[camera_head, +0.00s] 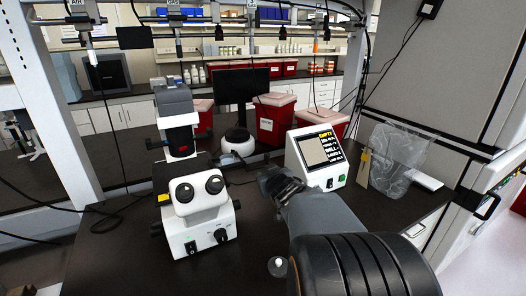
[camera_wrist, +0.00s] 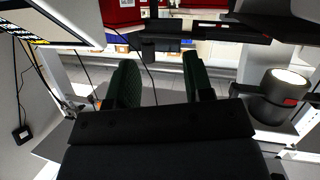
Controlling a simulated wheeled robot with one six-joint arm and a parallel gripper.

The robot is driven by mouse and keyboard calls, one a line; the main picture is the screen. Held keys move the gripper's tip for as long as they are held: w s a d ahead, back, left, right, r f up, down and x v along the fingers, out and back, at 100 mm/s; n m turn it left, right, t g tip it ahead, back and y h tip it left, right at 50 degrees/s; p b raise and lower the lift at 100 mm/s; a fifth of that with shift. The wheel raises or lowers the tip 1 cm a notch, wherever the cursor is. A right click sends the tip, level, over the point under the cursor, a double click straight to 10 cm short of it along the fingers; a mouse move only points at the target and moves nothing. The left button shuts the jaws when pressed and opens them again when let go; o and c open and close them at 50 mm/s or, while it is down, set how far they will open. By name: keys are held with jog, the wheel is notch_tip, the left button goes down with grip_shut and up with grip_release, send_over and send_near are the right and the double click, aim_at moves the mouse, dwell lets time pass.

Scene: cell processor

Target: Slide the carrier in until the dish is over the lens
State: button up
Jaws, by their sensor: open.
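A white microscope (camera_head: 198,215) with dark eyepieces stands on the dark bench, left of my arm in the head view. Its dark stage is behind the eyepieces, under a dark upright column (camera_head: 180,138). I cannot make out the carrier, the dish or the lens there. My gripper (camera_head: 280,186) is right of the microscope, above the bench and apart from it. In the wrist view its two green-padded fingers (camera_wrist: 160,82) stand apart with nothing between them.
A white instrument (camera_head: 320,157) with a lit screen reading "EMPTY" stands right of my gripper. A round white-and-black device (camera_head: 237,143) and a dark monitor (camera_head: 243,86) are behind. Red bins (camera_head: 274,118) stand at the back. A small clear round item (camera_head: 278,266) lies near the front.

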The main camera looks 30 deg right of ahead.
jog(key=s+d+r+n+t+y+p, duration=0.2)
jog(key=s+d+n+t+y, duration=0.15)
jog(key=d+y, duration=0.35)
jog(key=w+a+p, duration=0.2)
jog(key=w, duration=1.1)
jog(key=shift+w+f+t+y, duration=0.3)
jog(key=shift+w+t, duration=0.05)
jog(key=shift+c, duration=0.2)
grip_shut()
